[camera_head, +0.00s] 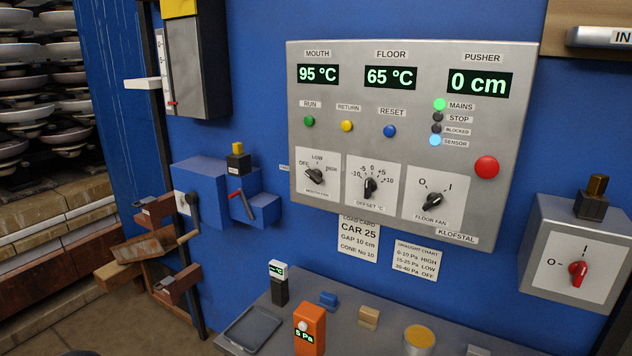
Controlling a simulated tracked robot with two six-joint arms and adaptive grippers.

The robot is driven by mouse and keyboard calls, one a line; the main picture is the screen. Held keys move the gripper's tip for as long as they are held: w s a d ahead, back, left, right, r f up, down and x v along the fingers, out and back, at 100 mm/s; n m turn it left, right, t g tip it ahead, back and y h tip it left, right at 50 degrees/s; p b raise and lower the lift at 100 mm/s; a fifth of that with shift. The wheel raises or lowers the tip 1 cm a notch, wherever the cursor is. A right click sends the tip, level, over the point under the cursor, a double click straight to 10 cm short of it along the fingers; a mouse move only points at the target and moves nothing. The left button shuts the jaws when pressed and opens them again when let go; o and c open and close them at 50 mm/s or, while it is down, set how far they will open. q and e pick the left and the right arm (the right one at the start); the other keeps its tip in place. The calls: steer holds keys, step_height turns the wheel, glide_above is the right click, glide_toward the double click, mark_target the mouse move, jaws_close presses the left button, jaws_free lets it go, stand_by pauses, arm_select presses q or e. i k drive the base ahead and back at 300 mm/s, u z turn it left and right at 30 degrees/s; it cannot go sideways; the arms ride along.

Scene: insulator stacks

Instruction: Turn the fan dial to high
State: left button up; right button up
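The mouth fan dial (315,177) is a black knob on a white plate at the lower left of the grey control panel (400,100). Its plate reads OFF at left, LOW at top and a blurred third mark at right. The knob's pointer appears to lean toward OFF. A separate floor fan dial (434,203), marked O and I, sits at the panel's lower right. The offset dial (370,187) is between them. An orange meter (309,329) on the shelf reads 5 Pa.
A draught chart (415,261) and load card (358,237) hang below the panel. The grey shelf (385,335) holds a tray (252,328), a small black-and-white meter (278,283) and small blocks. A red-handled switch box (570,250) is at right. Blue boxes and brackets stand at left.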

mark_target(315, 175)
steer(key=u, duration=0.1)
steer(key=k, duration=0.8)
steer(key=u, duration=0.65)
steer(key=i, duration=1)
